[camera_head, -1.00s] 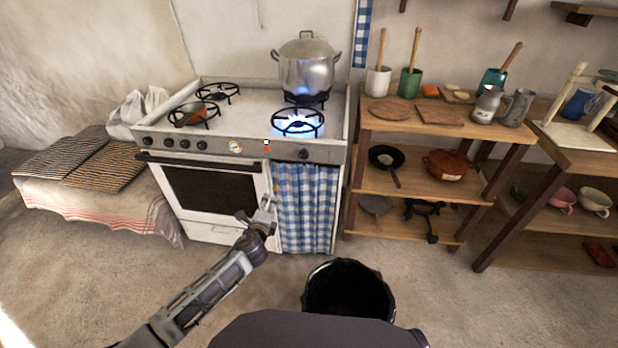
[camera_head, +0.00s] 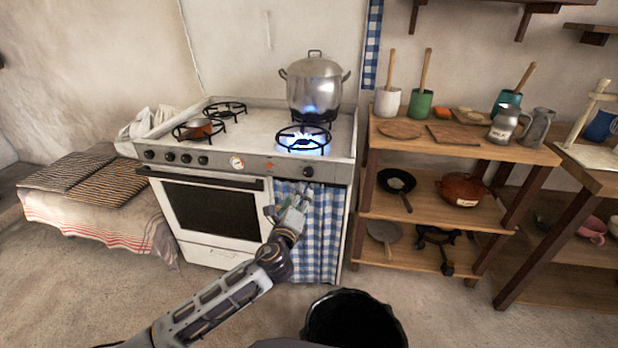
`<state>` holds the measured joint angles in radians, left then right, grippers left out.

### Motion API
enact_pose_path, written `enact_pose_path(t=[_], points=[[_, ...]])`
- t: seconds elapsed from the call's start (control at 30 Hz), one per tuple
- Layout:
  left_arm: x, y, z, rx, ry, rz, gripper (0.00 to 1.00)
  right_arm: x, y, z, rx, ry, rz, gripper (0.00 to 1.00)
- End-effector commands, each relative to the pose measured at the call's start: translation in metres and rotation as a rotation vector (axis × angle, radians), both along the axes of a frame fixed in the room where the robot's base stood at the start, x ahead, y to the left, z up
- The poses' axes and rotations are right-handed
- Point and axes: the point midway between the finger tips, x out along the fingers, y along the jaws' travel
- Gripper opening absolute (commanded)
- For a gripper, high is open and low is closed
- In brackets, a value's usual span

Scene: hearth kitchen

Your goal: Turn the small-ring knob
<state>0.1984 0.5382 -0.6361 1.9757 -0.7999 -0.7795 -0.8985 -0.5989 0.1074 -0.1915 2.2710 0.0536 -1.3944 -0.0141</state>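The white stove (camera_head: 215,251) has a grey front panel with several dark knobs (camera_head: 187,158) grouped at its left and a single knob (camera_head: 307,171) at its right. I cannot tell which one is the small-ring knob, as no markings are readable. The front right burner (camera_head: 303,140) burns with a blue flame; blue also glows under the pot (camera_head: 315,88) behind it. My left gripper (camera_head: 287,201) is in front of the blue checked curtain, below and slightly left of the single knob. Its fingers look apart, with nothing seen between them. My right gripper is out of view.
A black bucket (camera_head: 352,318) stands on the floor in front. A wooden shelf (camera_head: 455,152) with pans and crocks stands right of the stove. A cloth-covered bench (camera_head: 110,225) with mats is at the left. Open floor lies before the oven.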

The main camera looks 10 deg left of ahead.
Motion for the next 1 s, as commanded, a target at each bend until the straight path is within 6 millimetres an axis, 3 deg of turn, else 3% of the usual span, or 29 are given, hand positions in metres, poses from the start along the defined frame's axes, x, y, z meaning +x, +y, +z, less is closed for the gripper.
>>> enact_pose_path(t=[0.47,1.0], points=[[0.005,0.0,0.0,-0.001,0.001,0.001,0.56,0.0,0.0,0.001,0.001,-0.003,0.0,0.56],[0.046,0.0,-0.001,0.0,0.001,0.001,0.56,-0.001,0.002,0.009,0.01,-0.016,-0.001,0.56]])
